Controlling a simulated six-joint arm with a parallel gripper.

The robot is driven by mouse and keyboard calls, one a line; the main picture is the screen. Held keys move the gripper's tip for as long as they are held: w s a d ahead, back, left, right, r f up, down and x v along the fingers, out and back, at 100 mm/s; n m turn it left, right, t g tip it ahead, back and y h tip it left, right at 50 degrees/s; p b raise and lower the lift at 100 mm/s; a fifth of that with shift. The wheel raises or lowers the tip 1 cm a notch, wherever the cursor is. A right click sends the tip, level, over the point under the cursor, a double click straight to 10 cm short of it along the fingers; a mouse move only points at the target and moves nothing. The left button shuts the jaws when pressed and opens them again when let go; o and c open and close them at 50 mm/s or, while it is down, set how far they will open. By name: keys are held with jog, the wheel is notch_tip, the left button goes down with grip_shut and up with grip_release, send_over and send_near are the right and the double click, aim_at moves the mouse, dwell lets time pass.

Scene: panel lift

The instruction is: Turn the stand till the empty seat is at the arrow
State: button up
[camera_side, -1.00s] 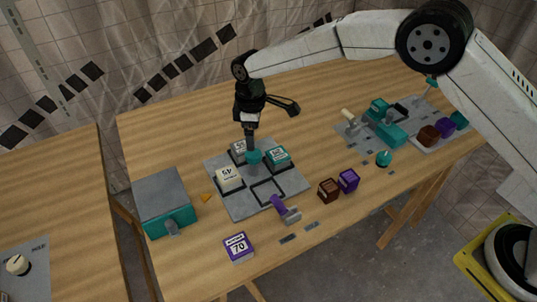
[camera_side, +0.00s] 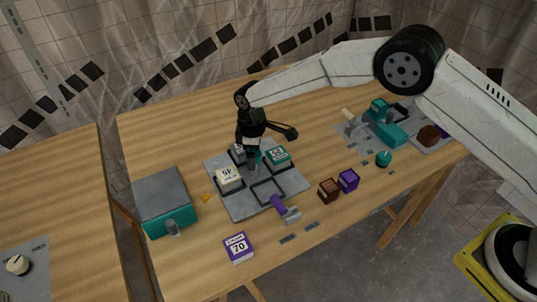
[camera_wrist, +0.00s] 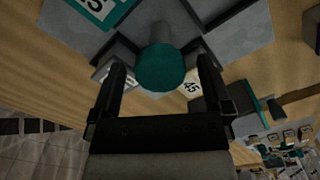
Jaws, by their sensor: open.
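The stand (camera_side: 240,206) is a grey plate with a raised teal knob (camera_wrist: 160,68) at its middle. A white block marked 45 (camera_side: 229,178), a teal block (camera_side: 277,158) and a partly hidden grey-and-white block (camera_side: 237,151) sit on its seats. The empty seat (camera_side: 267,192), a dark square outline, faces the front. The small orange arrow (camera_side: 206,198) lies on the table at the stand's left. My gripper (camera_side: 250,161) points down over the stand's middle. In the wrist view its open fingers lie either side of the knob, with gaps showing; their exact height beside it is unclear.
A purple-handled lever (camera_side: 284,208) stands close to the stand's front. A teal-and-grey box (camera_side: 165,203) is at left, a purple block marked 70 (camera_side: 238,248) in front. Brown (camera_side: 328,190) and purple (camera_side: 348,181) blocks stand at right, before a teal fixture (camera_side: 388,130).

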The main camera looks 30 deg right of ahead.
jog(key=shift+f, duration=0.25)
grip_shut()
